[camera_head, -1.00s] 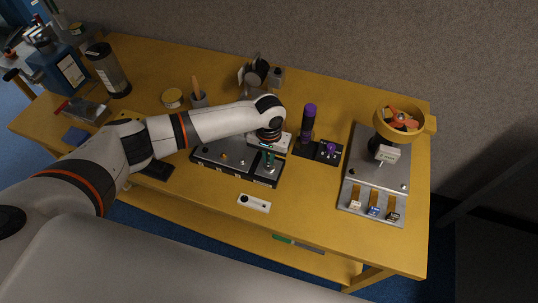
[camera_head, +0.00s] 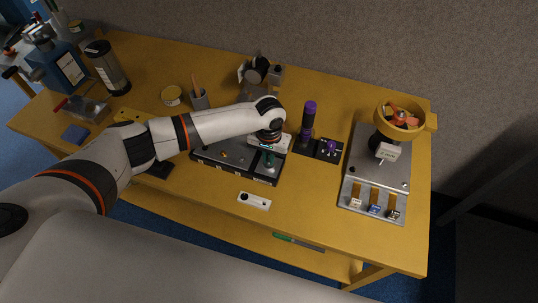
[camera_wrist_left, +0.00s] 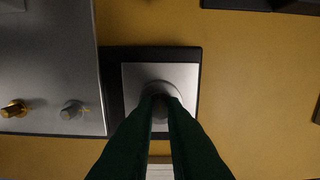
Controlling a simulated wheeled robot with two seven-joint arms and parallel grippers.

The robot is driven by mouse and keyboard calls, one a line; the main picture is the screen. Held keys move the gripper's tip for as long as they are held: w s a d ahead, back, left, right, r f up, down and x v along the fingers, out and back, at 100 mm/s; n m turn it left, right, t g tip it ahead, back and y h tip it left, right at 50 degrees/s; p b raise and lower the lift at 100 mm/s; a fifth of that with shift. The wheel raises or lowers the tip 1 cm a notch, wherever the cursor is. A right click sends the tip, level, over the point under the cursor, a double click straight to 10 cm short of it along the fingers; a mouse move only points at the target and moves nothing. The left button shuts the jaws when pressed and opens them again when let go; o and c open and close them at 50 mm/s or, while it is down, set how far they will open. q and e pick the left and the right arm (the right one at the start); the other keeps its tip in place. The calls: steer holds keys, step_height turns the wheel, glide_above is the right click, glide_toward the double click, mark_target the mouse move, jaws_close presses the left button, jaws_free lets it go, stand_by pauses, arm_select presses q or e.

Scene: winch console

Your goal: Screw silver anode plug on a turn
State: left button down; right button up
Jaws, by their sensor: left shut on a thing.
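My left gripper (camera_head: 269,160) points down over the right end of the dark console (camera_head: 222,156). In the left wrist view its dark green fingers (camera_wrist_left: 160,108) are shut on a small plug at the middle of a square silver plate (camera_wrist_left: 184,78) with a black border. The plug is mostly hidden by the fingers; a round silver collar (camera_wrist_left: 158,88) shows around it. I cannot tell how deep it sits. A brass knob (camera_wrist_left: 14,110) and a silver knob (camera_wrist_left: 72,110) stand on the grey panel (camera_wrist_left: 50,60) to the left. My right gripper is not in view.
A white remote-like block (camera_head: 254,201) lies in front of the console. A purple-topped cylinder (camera_head: 309,118) and a black plate with a purple knob (camera_head: 331,147) stand right. A grey board with a yellow funnel (camera_head: 402,112) is farther right. The yellow front tabletop is mostly clear.

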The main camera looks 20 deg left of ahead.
arm_select(q)
steer(key=shift+f, duration=0.1)
stand_by(0.3)
steer(key=shift+m+p, duration=0.3)
steer(key=shift+m, duration=0.9)
steer(key=shift+m, duration=1.2)
steer(key=shift+p, duration=0.3)
steer(key=m, duration=0.3)
steer(key=shift+s+p, duration=0.1)
steer(key=shift+p, duration=0.2)
steer(key=m, duration=0.2)
steer(key=shift+m, duration=0.9)
